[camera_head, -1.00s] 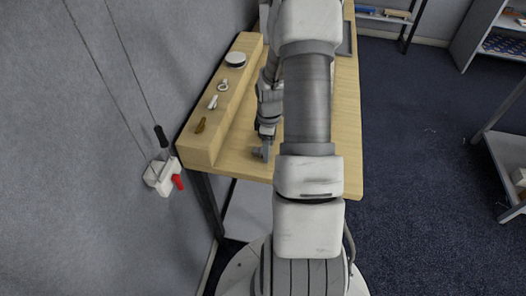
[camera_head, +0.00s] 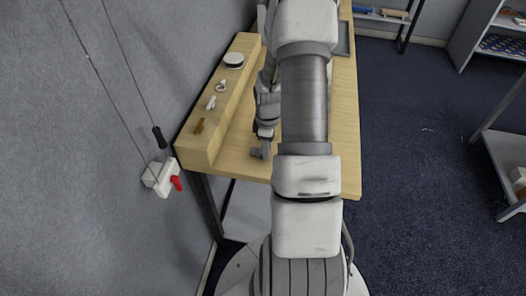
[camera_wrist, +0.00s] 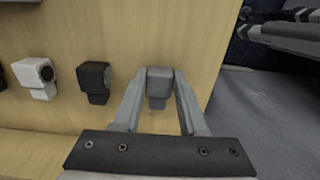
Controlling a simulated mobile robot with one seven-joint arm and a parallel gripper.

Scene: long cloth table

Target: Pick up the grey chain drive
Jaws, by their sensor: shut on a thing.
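The grey chain drive (camera_wrist: 159,84) is a small blocky grey part with a narrower lower end. In the wrist view it sits between the two fingertips of my gripper (camera_wrist: 160,98), which is shut on it. In the head view a small grey shape (camera_head: 257,153) shows at the tip of my gripper (camera_head: 263,141), low over the near left part of the wooden table (camera_head: 345,150). Whether the part touches the table top cannot be told.
A white part (camera_wrist: 36,78) and a black part (camera_wrist: 95,82) stand left of the grey one in the wrist view. A raised wooden ledge (camera_head: 199,150) along the wall holds several small items. A grey wall with a white-and-red switch box (camera_head: 160,178) is at left.

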